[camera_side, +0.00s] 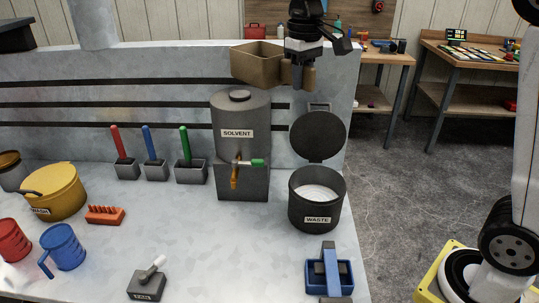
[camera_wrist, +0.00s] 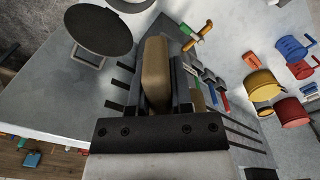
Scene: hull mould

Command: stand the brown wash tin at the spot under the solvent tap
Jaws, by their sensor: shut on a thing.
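The brown wash tin (camera_side: 258,66) is an open, box-shaped tan tin, held high and roughly level in the side view. My gripper (camera_side: 303,72) is shut on the brown grip at its right end. The grey solvent tank (camera_side: 240,115) stands below the tin in the picture. Its solvent tap (camera_side: 236,172), with an orange spout and green handle, is on the front. The bench just under the tap looks clear.
A waste bin (camera_side: 316,212) with its round lid (camera_side: 318,136) raised stands right of the tank. Brushes in grey holders (camera_side: 190,172) stand to its left. A yellow pot (camera_side: 55,190), mugs (camera_side: 64,247) and a blue holder (camera_side: 329,275) are also on the bench.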

